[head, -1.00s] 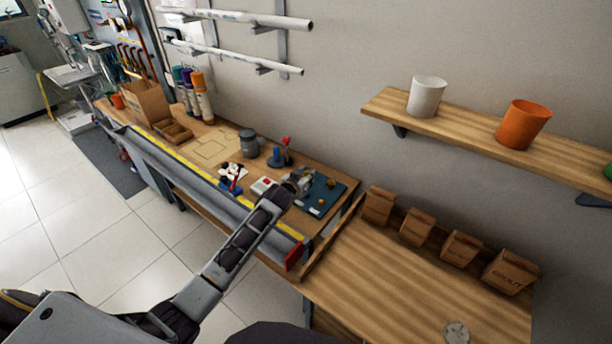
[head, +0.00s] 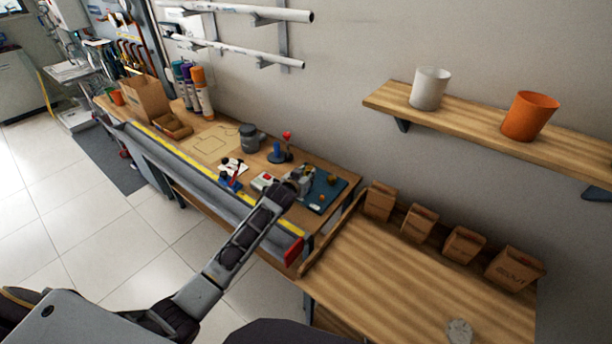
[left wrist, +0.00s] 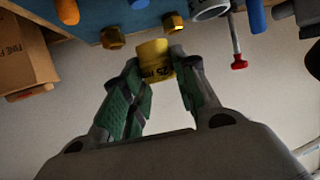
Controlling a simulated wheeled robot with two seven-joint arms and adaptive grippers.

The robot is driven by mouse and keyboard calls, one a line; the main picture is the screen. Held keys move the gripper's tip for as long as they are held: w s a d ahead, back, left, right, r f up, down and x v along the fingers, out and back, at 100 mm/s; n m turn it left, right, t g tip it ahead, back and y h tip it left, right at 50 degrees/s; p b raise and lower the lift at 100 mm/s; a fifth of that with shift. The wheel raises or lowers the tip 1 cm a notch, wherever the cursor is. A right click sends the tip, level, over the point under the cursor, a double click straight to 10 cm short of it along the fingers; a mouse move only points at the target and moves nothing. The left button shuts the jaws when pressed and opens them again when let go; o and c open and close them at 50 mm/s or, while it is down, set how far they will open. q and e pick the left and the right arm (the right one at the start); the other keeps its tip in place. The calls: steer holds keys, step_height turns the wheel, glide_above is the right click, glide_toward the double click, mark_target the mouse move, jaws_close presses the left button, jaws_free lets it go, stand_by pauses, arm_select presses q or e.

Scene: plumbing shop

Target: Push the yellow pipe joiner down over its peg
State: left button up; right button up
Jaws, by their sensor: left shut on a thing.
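The yellow pipe joiner (left wrist: 155,60), with dark print on its side, sits between the fingertips of my left gripper in the left wrist view. My left gripper (left wrist: 160,72) is shut on it. The joiner is not clearly visible there, hidden by the gripper. I cannot make out its peg in either view, nor whether the joiner touches one. My right gripper is not in view.
Brass fittings (left wrist: 112,38) lie on the mat close to the joiner. A blue stand with a red top (head: 280,150) and a grey container (head: 249,138) stand behind. A red and white item (head: 262,181) is left of the gripper. The right-hand wooden worktop (head: 400,275) is mostly clear.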

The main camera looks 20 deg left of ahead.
arm_select(q)
steer(key=shift+f+b, duration=1.25)
steer(key=shift+f, duration=0.3)
steer(key=shift+p, duration=0.85)
stand_by(1.3)
steer(key=shift+f+b, duration=0.65)
steer(key=shift+f, duration=0.55)
stand_by(0.6)
steer(key=o, duration=0.8)
steer(key=shift+s, duration=0.15)
steer(key=shift+v, duration=5.9)
